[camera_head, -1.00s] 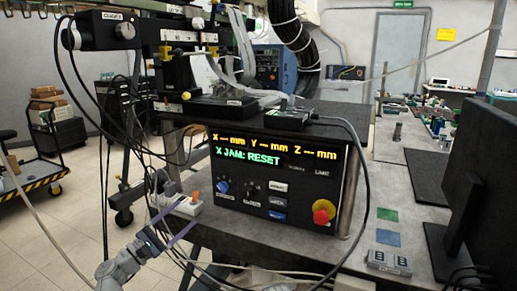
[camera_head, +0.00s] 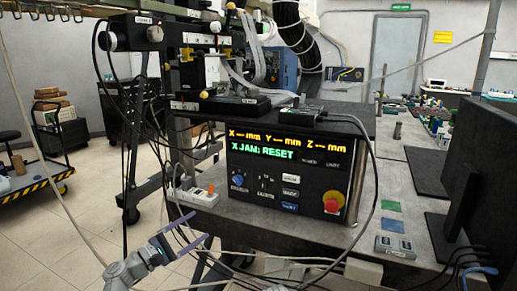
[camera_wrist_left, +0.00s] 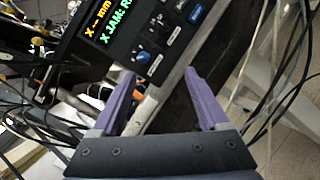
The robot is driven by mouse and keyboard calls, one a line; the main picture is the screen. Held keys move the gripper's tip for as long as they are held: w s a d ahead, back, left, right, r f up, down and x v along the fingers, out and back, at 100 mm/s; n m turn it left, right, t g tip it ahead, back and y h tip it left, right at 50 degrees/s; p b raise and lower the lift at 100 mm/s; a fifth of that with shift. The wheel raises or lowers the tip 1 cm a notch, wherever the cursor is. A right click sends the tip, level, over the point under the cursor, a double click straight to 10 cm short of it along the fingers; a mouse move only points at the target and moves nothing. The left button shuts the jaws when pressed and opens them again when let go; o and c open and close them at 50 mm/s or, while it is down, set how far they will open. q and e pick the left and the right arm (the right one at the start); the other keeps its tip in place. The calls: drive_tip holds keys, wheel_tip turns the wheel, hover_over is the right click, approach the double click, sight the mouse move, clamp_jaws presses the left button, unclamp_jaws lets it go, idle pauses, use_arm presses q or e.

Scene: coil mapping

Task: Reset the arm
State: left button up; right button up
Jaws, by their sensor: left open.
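A black control panel (camera_head: 285,180) stands on the bench, its display (camera_head: 262,153) reading "X JAM: RESET" under dashes for X, Y and Z. Below the display are a blue knob (camera_head: 238,180), a black knob (camera_head: 264,184), small labelled buttons (camera_head: 291,178) and a red button (camera_head: 331,206) on yellow. A stage assembly (camera_head: 215,75) with cables stands above it. My left gripper (camera_head: 200,226) is open and empty, low and left of the panel, apart from it. In the left wrist view, its purple fingers (camera_wrist_left: 162,72) point toward the panel's lower edge. My right gripper is not in view.
A white power strip (camera_head: 195,197) with an orange switch lies close above my left gripper. Loose cables hang around the arm. A dark monitor (camera_head: 470,175) stands on the right. A yellow-edged cart (camera_head: 35,183) and open floor are at left.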

use_arm(q)
drive_tip(key=s+d+f+m+g+y, duration=0.2)
drive_tip(key=s+d+f+m+g, duration=0.3)
drive_tip(key=d+f, duration=0.3)
drive_tip(key=s+d+f+m+g+y, duration=0.1)
drive_tip(key=s+d+f+m+g, duration=0.35)
drive_tip(key=d+f, duration=0.35)
drive_tip(key=s+a+f+m+g+y, duration=0.3)
drive_tip(key=s+f+m+g+y, duration=0.2)
drive_tip(key=s+f+m+y, duration=0.55)
wheel_tip(320, 180, up, 28)
drive_tip(key=s+y+p, duration=0.1)
drive_tip(key=y+p, duration=0.1)
drive_tip(key=p, duration=2.5)
drive_tip(key=shift+s+a+t, duration=0.1)
drive_tip(key=shift+t, duration=0.15)
